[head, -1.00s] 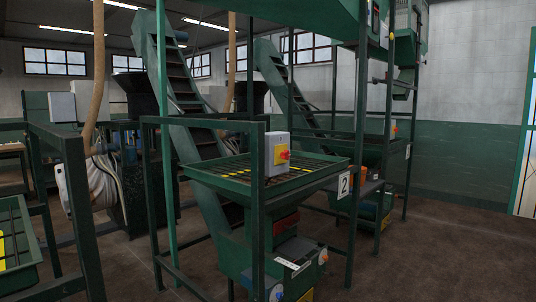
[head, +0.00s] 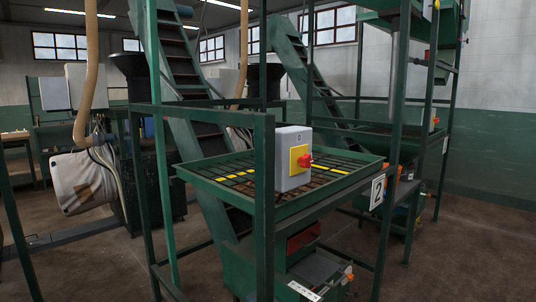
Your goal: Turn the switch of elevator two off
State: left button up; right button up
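The switch of elevator two is a red rotary knob (head: 305,161) on a yellow plate on a grey box (head: 293,158). The box is fixed near a green frame post, in front of a green grated tray (head: 335,190). A white plate with the number 2 (head: 377,192) hangs at the tray's right corner. The knob's exact turn position is too small to tell. Neither of my grippers shows in the head view.
Green posts and rails (head: 265,215) stand around the tray. A stepped conveyor (head: 190,85) rises behind it, with a second one further back. A beige hose (head: 90,75) hangs at left. Brown floor (head: 470,240) is open at right.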

aim_at(306, 161)
jog(key=z, duration=0.3)
jog(key=i, duration=1.3)
jog(key=z, duration=0.7)
